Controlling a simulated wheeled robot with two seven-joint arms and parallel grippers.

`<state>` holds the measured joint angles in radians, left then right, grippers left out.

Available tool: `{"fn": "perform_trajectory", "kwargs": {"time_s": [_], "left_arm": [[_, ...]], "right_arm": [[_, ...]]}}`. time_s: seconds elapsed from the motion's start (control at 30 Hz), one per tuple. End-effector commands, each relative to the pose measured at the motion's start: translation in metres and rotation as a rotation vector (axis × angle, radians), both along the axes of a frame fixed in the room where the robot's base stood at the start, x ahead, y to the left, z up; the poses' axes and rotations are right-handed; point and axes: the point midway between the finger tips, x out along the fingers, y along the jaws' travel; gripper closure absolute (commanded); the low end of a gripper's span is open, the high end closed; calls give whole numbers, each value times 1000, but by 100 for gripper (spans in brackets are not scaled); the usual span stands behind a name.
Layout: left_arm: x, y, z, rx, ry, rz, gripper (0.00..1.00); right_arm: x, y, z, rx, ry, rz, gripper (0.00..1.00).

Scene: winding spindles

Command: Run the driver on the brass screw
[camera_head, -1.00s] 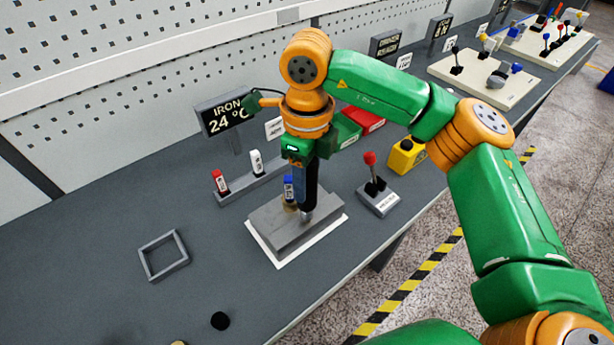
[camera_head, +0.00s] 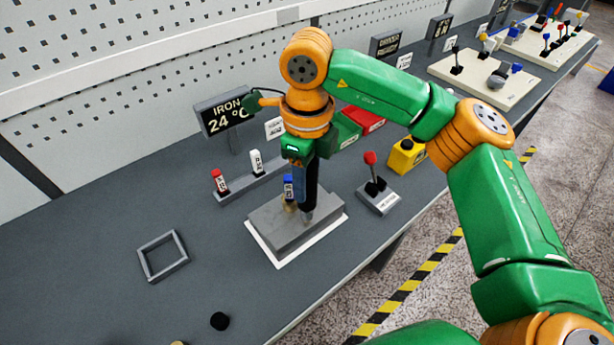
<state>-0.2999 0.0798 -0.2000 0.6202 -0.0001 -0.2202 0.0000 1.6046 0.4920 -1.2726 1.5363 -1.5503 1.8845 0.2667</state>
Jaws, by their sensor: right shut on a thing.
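My right gripper (camera_head: 300,172) points down over the grey block (camera_head: 270,226) and is shut on a dark upright tool, which looks like the driver (camera_head: 309,190). The driver's narrow grey tip comes down at the top of the block, right of its middle. I cannot tell whether it touches anything there. A small brass-coloured piece (camera_head: 289,207), perhaps the brass screw, shows just left of the driver, partly hidden behind the gripper. My left gripper is not in view.
The block sits on a white sheet (camera_head: 285,263). Behind it stands a rack with a red (camera_head: 219,180) and a white bit (camera_head: 257,161); a blue one (camera_head: 288,186) is near the gripper. A red-knobbed lever (camera_head: 370,158) stands right. A square frame (camera_head: 162,255) lies left.

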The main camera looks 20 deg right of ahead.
Motion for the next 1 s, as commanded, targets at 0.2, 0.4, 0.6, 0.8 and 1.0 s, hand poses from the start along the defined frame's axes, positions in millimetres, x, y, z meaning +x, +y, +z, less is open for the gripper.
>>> {"fn": "perform_trajectory", "kwargs": {"time_s": [0.2, 0.4, 0.6, 0.8, 1.0], "left_arm": [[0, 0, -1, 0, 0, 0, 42], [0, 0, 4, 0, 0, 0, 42], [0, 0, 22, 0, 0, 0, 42], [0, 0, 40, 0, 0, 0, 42], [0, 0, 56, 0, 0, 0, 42]], "right_arm": [[0, 0, -1, 0, 0, 0, 100], [0, 0, 5, 0, 0, 0, 100], [0, 0, 28, 0, 0, 0, 100], [0, 0, 50, 1, -1, 0, 100], [0, 0, 71, 1, -1, 0, 100]]}}
